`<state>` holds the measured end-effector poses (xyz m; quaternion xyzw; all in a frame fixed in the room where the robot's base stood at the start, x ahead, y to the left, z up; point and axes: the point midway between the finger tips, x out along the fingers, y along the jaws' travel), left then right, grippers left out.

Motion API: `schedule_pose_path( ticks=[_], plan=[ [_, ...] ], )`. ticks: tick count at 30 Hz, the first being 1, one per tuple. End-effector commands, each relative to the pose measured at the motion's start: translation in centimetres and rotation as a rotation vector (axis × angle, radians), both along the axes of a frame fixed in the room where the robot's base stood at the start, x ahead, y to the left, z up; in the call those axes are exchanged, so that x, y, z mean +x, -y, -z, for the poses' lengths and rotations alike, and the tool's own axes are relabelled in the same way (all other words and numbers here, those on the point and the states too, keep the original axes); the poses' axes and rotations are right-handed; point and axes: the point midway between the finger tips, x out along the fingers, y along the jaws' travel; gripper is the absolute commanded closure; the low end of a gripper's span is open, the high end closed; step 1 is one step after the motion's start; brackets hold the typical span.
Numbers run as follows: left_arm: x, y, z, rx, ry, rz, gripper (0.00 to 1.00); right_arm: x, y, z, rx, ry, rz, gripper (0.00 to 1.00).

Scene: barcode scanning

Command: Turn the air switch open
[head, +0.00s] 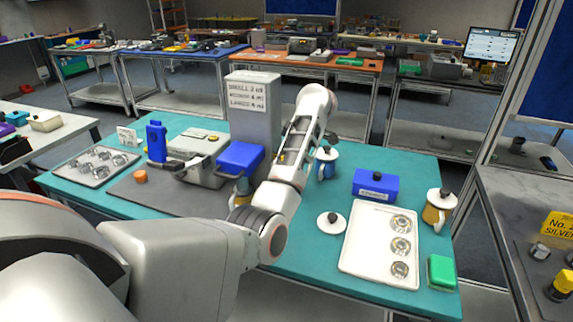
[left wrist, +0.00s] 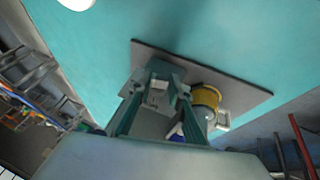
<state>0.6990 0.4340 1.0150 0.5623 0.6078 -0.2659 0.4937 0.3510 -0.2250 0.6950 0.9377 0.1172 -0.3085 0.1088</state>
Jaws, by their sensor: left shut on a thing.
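I cannot clearly make out an air switch by sight. In the left wrist view, my left gripper (left wrist: 158,88) is shut on a small pale grey piece, with its fingers on either side; the piece is partly hidden by the fingers. A dark grey mat (left wrist: 235,85) lies behind the gripper. A yellow cup-like thing (left wrist: 206,96) stands just to the right of the fingers. In the head view my left arm reaches over the teal table (head: 300,270), and its gripper cannot be made out. My right gripper is not in view.
A tall grey column with a printed sign (head: 245,95) stands beside my arm. Blue box (head: 374,185), white tray (head: 352,265), green block (head: 441,271) and yellow mug (head: 437,210) stand at the right. A tray of metal cups (head: 62,178) lies at the left.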

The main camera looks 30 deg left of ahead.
Motion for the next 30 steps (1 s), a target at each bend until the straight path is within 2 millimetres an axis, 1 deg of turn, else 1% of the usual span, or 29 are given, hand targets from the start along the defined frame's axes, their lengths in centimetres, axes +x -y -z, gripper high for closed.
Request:
schedule_pose_path(
  ticks=[6, 15, 30],
  plan=[
    [0.22, -0.03, -0.14, -0.024, -0.099, 0.001, 1.00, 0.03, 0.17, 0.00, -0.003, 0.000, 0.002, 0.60],
    [0.33, -0.12, -0.13, -0.044, -0.192, 0.002, 1.00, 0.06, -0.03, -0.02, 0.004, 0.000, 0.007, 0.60],
    [0.34, -0.21, -0.01, -0.056, -0.243, -0.002, 1.00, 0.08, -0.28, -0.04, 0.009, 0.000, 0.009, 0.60]
  ],
)
